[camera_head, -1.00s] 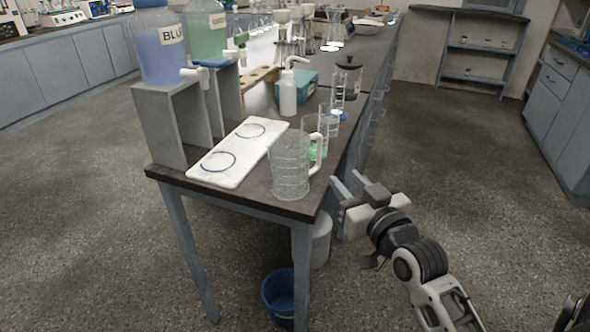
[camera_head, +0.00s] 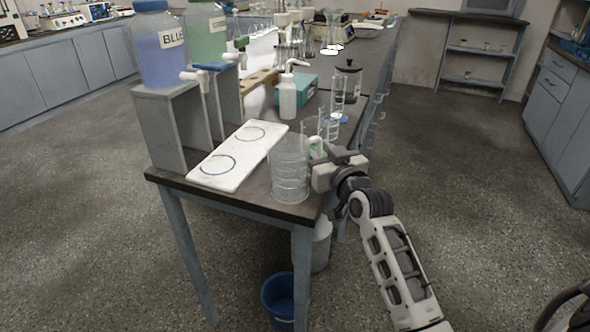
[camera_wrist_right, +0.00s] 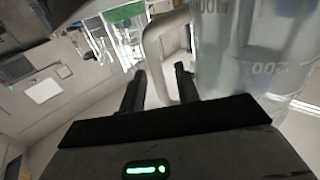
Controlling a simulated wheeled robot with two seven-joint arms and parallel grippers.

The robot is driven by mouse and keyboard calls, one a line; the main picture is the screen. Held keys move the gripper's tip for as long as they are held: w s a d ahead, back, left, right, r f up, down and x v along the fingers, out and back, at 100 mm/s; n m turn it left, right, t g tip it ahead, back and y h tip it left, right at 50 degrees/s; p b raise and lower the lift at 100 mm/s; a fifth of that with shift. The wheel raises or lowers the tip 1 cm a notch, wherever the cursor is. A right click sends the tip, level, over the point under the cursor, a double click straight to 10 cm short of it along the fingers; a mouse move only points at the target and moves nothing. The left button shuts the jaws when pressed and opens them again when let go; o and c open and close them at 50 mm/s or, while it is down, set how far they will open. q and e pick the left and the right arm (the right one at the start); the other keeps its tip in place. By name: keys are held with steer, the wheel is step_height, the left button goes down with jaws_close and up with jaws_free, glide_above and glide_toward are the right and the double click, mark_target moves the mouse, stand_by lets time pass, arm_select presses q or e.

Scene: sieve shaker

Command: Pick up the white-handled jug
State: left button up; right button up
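The clear graduated jug (camera_head: 290,172) stands upright on the near right corner of the bench, its white handle (camera_head: 317,146) facing right. In the head view my right gripper (camera_head: 328,160) is at the handle side and partly covers it. In the right wrist view the jug's wall (camera_wrist_right: 255,50) fills the right, and the white handle (camera_wrist_right: 153,50) loops out from it. My right gripper (camera_wrist_right: 160,85) also shows there, its two dark fingers apart, with the lower part of the handle between or just beyond them; contact cannot be told. My left gripper is out of view.
A white board (camera_head: 238,157) with two rings lies left of the jug. A green-marked glass vessel stands close behind it. A white wash bottle (camera_head: 288,97) and a dark-lidded jar (camera_head: 348,78) stand farther back. A blue bucket (camera_head: 279,293) is on the floor.

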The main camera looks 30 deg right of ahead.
steer(key=shift+c, duration=0.3)
jaws_close()
steer(key=shift+r, duration=0.1)
steer(key=shift+r, duration=0.25)
